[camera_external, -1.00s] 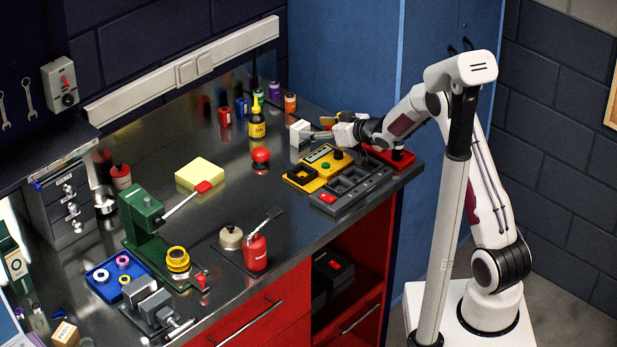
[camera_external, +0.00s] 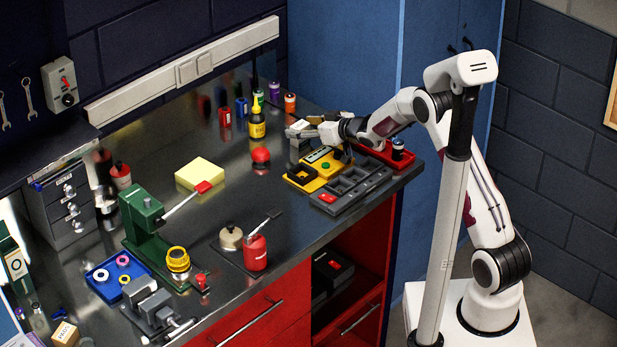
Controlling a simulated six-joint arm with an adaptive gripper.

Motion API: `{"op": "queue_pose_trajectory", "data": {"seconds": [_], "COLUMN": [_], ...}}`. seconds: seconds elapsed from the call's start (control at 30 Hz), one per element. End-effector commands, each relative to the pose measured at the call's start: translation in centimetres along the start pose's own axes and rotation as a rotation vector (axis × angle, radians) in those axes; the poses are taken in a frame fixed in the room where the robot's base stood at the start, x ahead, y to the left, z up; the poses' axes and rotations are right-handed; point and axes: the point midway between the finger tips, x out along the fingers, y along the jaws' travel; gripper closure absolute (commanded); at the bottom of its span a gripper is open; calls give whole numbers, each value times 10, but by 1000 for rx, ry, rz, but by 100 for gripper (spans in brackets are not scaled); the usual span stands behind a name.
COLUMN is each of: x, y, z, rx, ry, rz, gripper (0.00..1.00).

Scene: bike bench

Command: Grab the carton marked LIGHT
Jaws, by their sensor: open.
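Another carton, marked PADS (camera_external: 64,334), stands at the bottom left.
A yellow box (camera_external: 318,172), a grey compartment tray (camera_external: 345,194) and a red tray (camera_external: 391,157) crowd my gripper's near side. A yellow bottle (camera_external: 257,122) and a red ball-topped object (camera_external: 260,158) stand to its left. Bare bench lies around the yellow block (camera_external: 200,173).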

Motion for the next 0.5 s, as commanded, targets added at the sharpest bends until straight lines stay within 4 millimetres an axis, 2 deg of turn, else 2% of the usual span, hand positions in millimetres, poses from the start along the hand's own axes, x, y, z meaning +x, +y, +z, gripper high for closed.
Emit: {"op": "queue_pose_trajectory", "data": {"seconds": [0.37,0.5], "x": [0,0], "y": [0,0], "z": [0,0], "rx": [0,0], "ry": [0,0], "rz": [0,0], "gripper": [44,78]}}
